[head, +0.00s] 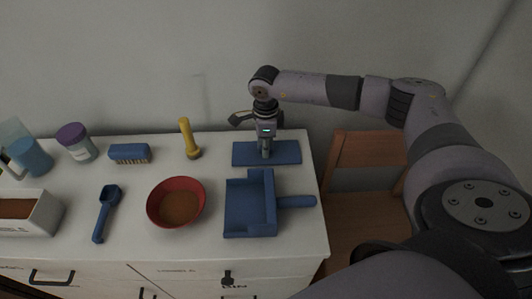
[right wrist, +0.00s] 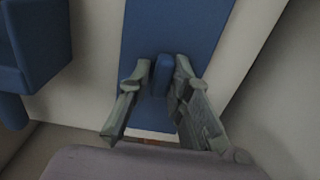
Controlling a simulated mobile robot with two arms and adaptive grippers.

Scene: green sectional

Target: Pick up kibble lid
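The kibble lid (head: 240,154) is a flat blue rectangle with a small upright handle. It appears to lie flat at the back right of the white cabinet top. My right gripper (head: 265,152) points down over its middle. In the right wrist view, the lid (right wrist: 175,30) runs away beneath the gripper (right wrist: 163,76), with the blue handle between both fingertips. The fingers look closed against the handle's sides. My left gripper is not in view.
On the cabinet top (head: 137,222) are a blue dustpan (head: 246,206) just in front of the lid, a red bowl (head: 155,203), a yellow flashlight (head: 187,137), a blue brush (head: 128,152), a blue scoop (head: 105,212), a purple-lidded jar (head: 79,145) and a white bin (head: 40,222). A wall stands behind.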

